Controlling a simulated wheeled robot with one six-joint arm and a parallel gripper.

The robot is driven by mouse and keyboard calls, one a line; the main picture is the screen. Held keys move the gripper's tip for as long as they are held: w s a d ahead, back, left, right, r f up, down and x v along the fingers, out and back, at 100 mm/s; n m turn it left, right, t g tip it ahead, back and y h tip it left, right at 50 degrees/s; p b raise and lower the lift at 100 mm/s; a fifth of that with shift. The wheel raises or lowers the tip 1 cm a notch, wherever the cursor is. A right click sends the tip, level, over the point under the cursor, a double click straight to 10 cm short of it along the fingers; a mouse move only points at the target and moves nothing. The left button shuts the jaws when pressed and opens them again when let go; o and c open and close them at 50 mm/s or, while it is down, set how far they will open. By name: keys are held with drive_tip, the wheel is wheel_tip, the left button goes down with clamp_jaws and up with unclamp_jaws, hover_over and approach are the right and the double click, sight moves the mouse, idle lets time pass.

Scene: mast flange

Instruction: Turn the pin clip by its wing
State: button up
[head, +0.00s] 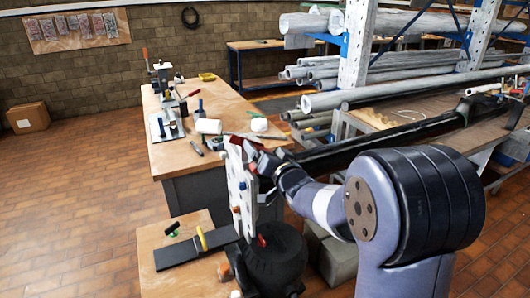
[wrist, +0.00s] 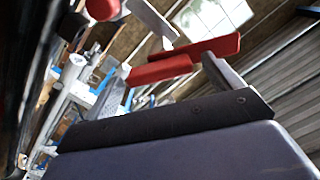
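A pale upright flange plate (head: 240,190) stands on a dark rounded base. A red piece (head: 236,141) sits at its top edge, close to my gripper (head: 262,165). In the wrist view, my gripper (wrist: 165,85) has its two grey fingers wide apart. A red two-part bar, which looks like the clip's wing (wrist: 160,70), lies across the space between the fingertips. Its longer upper part (wrist: 208,46) reaches past the right fingertip. I see a slim gap at the right finger; contact at the left is unclear. The clip's pin cannot be made out.
A dark base (head: 275,262) stands below the plate. A low wooden table (head: 155,235) holds a black bar with a yellow ring. Behind is a workbench (head: 220,100) with tools. A red-ended cylinder (wrist: 103,9) is at the wrist view's upper left.

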drive_tip(key=b+v, duration=0.1)
drive_tip(key=v, duration=0.9)
drive_tip(key=shift+s+d+b, duration=0.15)
drive_tip(key=shift+s+b, duration=0.2)
drive_tip(key=shift+s, duration=0.05)
drive_tip(key=p+x, duration=0.1)
drive_tip(key=x, duration=1)
drive_tip(key=shift+p, duration=0.35)
drive_tip(key=shift+n, duration=0.3)
